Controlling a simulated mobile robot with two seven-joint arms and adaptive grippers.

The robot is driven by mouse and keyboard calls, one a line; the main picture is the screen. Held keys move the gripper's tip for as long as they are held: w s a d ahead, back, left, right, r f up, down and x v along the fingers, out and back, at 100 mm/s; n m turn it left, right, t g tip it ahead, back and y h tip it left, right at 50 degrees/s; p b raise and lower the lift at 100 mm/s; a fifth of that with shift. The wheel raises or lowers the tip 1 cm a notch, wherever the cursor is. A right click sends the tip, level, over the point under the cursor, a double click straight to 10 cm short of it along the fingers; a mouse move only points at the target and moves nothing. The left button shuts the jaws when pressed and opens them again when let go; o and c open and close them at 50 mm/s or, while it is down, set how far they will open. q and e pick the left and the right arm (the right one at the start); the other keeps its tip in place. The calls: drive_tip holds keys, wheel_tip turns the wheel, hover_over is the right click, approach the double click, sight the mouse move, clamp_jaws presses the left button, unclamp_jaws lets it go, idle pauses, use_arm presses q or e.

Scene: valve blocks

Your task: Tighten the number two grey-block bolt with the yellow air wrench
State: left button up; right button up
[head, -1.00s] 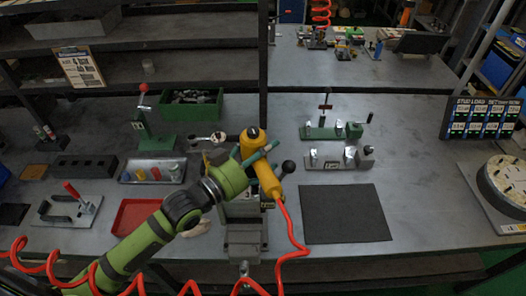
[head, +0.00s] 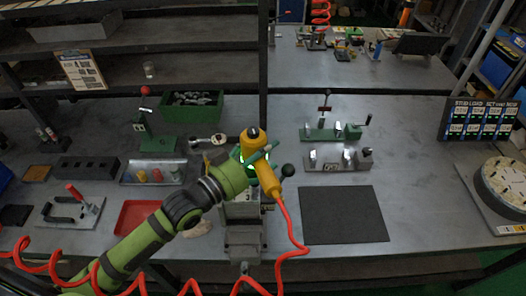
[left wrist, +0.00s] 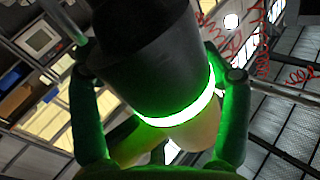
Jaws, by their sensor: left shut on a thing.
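In the left wrist view, the fingers lie on both sides of the wrench's dark cylinder (left wrist: 155,62), above a bright green glowing ring (left wrist: 183,112). Below the wrench, a grey block (head: 241,209) sits at the vise (head: 245,240), partly hidden by the wrench and gripper. I cannot see the bolts or whether the wrench touches one. My right gripper is out of view.
A black mat (head: 344,214) lies right of the vise, with grey (head: 332,166) and green (head: 318,133) clamp fixtures behind it. A red tray (head: 134,216), a metal parts tray (head: 150,172) and a green bin (head: 190,106) stand left. The red coiled hose (head: 286,258) hangs in front.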

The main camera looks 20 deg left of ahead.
sight(263, 134)
use_arm(q)
wheel_tip(263, 134, up, 4)
drive_tip(key=shift+f+p, duration=0.1)
drive_tip(key=shift+p, duration=0.85)
drive_tip(key=shift+r, duration=1.15)
